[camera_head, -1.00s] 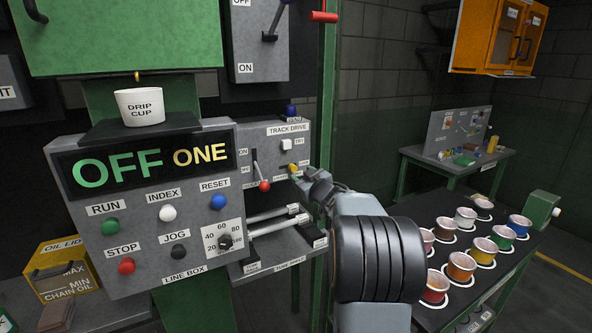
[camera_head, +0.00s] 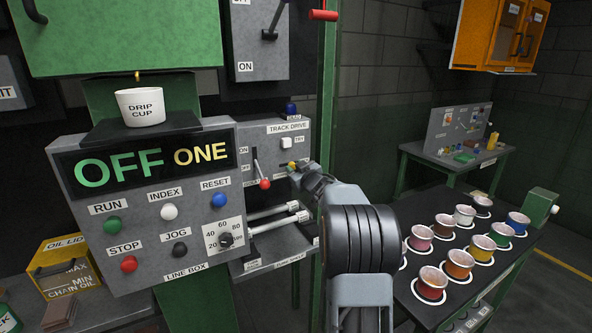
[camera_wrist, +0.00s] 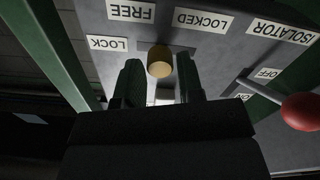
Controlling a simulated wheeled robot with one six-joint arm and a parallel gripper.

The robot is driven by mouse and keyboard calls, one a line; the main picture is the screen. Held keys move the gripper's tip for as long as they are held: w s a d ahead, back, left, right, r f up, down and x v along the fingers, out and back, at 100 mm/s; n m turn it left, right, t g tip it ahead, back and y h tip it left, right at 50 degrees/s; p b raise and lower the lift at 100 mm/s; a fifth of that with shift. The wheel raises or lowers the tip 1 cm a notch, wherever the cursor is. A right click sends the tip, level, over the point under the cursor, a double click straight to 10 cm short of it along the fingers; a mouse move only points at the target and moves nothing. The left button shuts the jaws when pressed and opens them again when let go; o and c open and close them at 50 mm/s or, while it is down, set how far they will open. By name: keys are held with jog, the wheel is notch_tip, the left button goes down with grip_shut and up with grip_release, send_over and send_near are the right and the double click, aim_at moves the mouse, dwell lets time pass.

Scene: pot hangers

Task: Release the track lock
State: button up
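The track lock shows as a yellow knob (camera_wrist: 160,62) on the grey track drive panel (camera_head: 275,150). In the wrist view, which is upside down, it stands at a slot by the labels "LOCK" (camera_wrist: 107,43), "FREE" (camera_wrist: 131,10) and "LOCKED" (camera_wrist: 203,20). My gripper (camera_wrist: 161,78) is open. Its two dark fingers point at the panel, one on each side of the knob, with gaps visible. I cannot tell how deep the knob sits between them. In the head view my gripper (camera_head: 299,168) is at the panel's right side and partly hides the knob (camera_head: 290,166).
A red-balled isolator lever (camera_wrist: 301,111) is close beside my gripper; it also shows in the head view (camera_head: 264,184). White-ended rods (camera_head: 290,212) lie below. A green post (camera_head: 321,100) stands behind the arm. A table (camera_head: 440,195) with several coloured cups is at right.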

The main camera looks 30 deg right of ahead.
grip_shut()
jog(key=shift+s+d+r+p, duration=0.1)
jog(key=shift+d+r+p, duration=0.15)
jog(key=shift+d+p, duration=0.6)
jog(key=shift+d+f, duration=0.1)
jog(key=shift+d, duration=0.15)
jog(key=shift+a, duration=0.1)
jog(key=shift+o, duration=1.3)
grip_release()
jog(key=shift+d+f, duration=0.1)
jog(key=shift+d, duration=0.1)
jog(key=shift+o, duration=0.5)
jog(key=shift+a, duration=0.1)
jog(key=shift+s, duration=0.1)
